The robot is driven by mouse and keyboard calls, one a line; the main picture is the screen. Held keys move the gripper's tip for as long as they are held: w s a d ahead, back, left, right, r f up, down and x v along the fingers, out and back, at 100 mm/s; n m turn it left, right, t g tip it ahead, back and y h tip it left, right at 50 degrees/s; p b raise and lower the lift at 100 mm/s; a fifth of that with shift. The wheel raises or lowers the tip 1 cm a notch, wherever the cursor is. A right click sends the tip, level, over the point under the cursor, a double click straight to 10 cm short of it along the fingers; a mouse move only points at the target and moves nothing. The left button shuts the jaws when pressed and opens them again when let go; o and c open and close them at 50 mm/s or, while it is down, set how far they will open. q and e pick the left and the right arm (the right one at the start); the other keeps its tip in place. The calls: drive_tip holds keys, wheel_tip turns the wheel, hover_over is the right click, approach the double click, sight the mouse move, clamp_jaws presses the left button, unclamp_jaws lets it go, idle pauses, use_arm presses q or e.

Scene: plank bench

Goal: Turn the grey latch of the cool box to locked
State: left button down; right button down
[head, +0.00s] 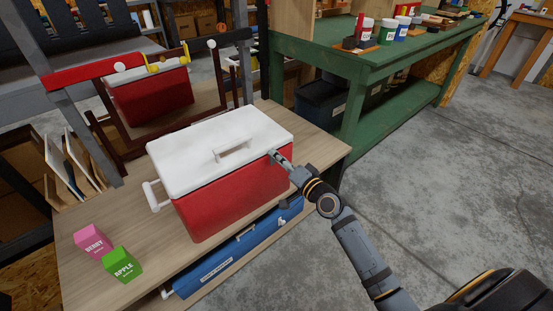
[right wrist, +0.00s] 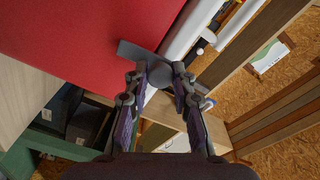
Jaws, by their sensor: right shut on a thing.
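The cool box (head: 222,200) has a red body and a white lid (head: 195,145), and stands on the plank bench with its lid closed. My right gripper (head: 281,160) is at the box's right side, just below the lid edge. In the right wrist view my right gripper (right wrist: 160,76) is shut on the grey latch (right wrist: 145,54), a flat grey bar against the red wall (right wrist: 75,40). The fingers cover part of the latch, and in the head view I cannot make it out apart from the gripper. My left gripper is not in view.
A pink carton (head: 91,242) and a green carton (head: 122,264) stand on the bench (head: 155,258) at the front left. A blue case (head: 232,250) lies below its front edge. A dark frame (head: 112,135), seemingly a mirror, stands behind. A green workbench (head: 385,62) is at the back right.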

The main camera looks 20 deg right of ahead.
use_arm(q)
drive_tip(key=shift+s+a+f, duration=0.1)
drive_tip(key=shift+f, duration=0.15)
use_arm(e)
drive_tip(key=shift+d+m, duration=0.2)
drive_tip(key=shift+m, duration=0.2)
drive_tip(key=c, duration=1.1)
unclamp_jaws()
drive_tip(key=v, duration=1.2)
